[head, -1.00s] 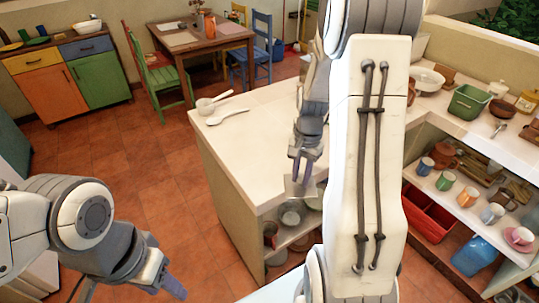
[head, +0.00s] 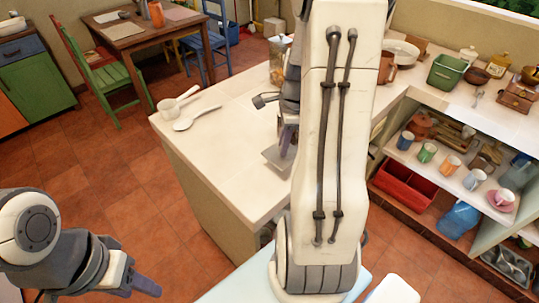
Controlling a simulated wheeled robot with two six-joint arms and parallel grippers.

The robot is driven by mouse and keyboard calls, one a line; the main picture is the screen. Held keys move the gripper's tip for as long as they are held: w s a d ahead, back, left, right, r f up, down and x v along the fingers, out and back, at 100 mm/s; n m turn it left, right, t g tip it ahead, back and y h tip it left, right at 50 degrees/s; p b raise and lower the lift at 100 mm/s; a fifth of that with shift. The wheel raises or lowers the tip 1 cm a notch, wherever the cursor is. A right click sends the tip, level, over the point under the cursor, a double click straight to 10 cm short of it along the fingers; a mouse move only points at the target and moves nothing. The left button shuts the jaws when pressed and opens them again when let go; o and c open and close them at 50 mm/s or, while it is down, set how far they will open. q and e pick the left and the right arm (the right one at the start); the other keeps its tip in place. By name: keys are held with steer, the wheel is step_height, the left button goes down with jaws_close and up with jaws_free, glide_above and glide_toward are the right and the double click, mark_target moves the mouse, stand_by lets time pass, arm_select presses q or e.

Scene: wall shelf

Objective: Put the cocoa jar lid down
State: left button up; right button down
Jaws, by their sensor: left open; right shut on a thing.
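My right gripper (head: 286,138) is over the pale counter (head: 222,118), partly behind my own arm. It is shut on a flat, grey, square piece, which looks like the cocoa jar lid (head: 276,157). The piece is low over the counter top; I cannot tell whether it touches. A clear jar with brown contents (head: 276,74) stands farther back on the counter, partly hidden by my arm; I cannot tell whether it is the cocoa jar. My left gripper (head: 130,283) is open and empty at the lower left, over the floor, away from the counter.
A green basket (head: 447,72) stands on the right counter, above a shelf with several mugs and a red crate (head: 404,186).

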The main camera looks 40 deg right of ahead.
mark_target(272, 152)
steer(key=w+a+f, duration=0.2)
steer(key=shift+w, duration=0.3)
steer(key=shift+f, duration=2)
steer(key=shift+f, duration=0.1)
steer(key=c, duration=0.7)
jaws_free()
